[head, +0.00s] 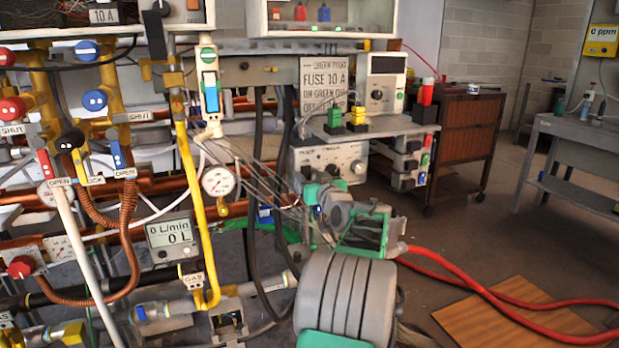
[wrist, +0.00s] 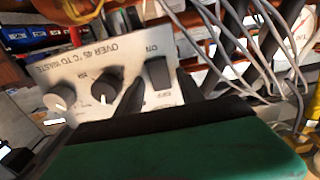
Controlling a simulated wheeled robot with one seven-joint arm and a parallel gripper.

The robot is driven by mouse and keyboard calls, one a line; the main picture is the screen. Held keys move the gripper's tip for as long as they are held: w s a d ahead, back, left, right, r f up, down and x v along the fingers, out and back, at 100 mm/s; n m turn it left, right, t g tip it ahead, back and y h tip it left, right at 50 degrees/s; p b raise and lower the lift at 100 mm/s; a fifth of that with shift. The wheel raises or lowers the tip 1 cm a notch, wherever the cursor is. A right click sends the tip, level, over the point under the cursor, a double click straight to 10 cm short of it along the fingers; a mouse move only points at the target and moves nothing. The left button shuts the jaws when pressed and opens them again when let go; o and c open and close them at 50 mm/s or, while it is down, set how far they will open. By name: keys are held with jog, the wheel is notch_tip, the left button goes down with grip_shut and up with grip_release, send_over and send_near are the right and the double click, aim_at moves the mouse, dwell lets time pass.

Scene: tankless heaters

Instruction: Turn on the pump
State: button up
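A light grey control panel (wrist: 95,75), marked "OVER 45°C TO WASTE", fills the middle of the wrist view. It carries two round knobs, one grey and one black (wrist: 107,86), and a dark rocker switch (wrist: 160,72) with ON above and OFF below. My gripper (wrist: 162,90) is in front of the panel, its two dark fingers apart, one on each side of the switch's lower end. I cannot tell whether they touch it.
Loose grey cables (wrist: 245,40) hang right of the panel. A flow meter (head: 171,237) reads 0 L/min and 0 L. Pipes and valves crowd the left. A red hose (head: 470,285) runs over the floor at right. Small modules (head: 357,117) stand on the shelf above the box.

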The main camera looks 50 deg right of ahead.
grip_shut()
dwell(0.3)
jog(key=f+t+b, duration=0.1)
jog(key=b, duration=0.3)
jog(key=shift+f+h+b, duration=0.2)
jog(key=shift+h+b, duration=0.1)
jog(key=t+b, duration=0.1)
jog(key=b, duration=0.2)
jog(key=shift+f+h, duration=0.1)
jog(key=shift+h, duration=0.2)
jog(key=shift+r+t+b, duration=0.25)
jog(key=shift+t+b, duration=0.05)
jog(key=shift+b, duration=0.45)
jog(key=shift+r, duration=0.2)
jog(key=shift+o, duration=0.7)
grip_release()
